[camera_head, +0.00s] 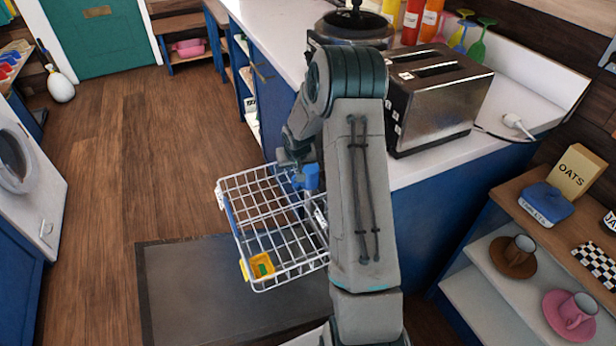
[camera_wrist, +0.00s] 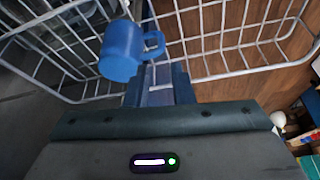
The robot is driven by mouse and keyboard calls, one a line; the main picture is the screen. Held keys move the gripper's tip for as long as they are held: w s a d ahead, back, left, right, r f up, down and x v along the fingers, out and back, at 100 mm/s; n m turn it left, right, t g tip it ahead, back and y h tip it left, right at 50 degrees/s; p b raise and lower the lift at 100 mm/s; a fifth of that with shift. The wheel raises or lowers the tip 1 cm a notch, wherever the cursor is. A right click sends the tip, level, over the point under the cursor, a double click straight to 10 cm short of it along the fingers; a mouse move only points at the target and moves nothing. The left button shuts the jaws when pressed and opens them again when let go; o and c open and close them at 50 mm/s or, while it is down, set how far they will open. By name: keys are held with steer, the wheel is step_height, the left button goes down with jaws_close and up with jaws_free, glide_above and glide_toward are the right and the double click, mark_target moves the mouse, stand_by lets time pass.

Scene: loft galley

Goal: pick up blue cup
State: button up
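The blue cup (camera_head: 308,177) is at the wire rack's upper right corner in the head view, just under my gripper (camera_head: 297,158). In the wrist view the blue cup (camera_wrist: 122,50) is tilted, with one flat round end towards the camera and its handle to the right. My gripper's fingers (camera_wrist: 158,68) are close together at the lower part of the handle and look shut on it. The exact contact is small and partly hidden. The cup's lower side is hidden in the head view.
The white wire rack (camera_head: 263,222) surrounds the space below the cup and holds a yellow item (camera_head: 261,266). The blue-fronted counter (camera_head: 425,205) with a toaster (camera_head: 438,98) is close on the right.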

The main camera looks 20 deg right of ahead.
mark_target(293, 179)
steer(key=shift+x, duration=4.25)
steer(key=shift+s+a, duration=0.15)
steer(key=shift+a, duration=0.05)
jaws_close()
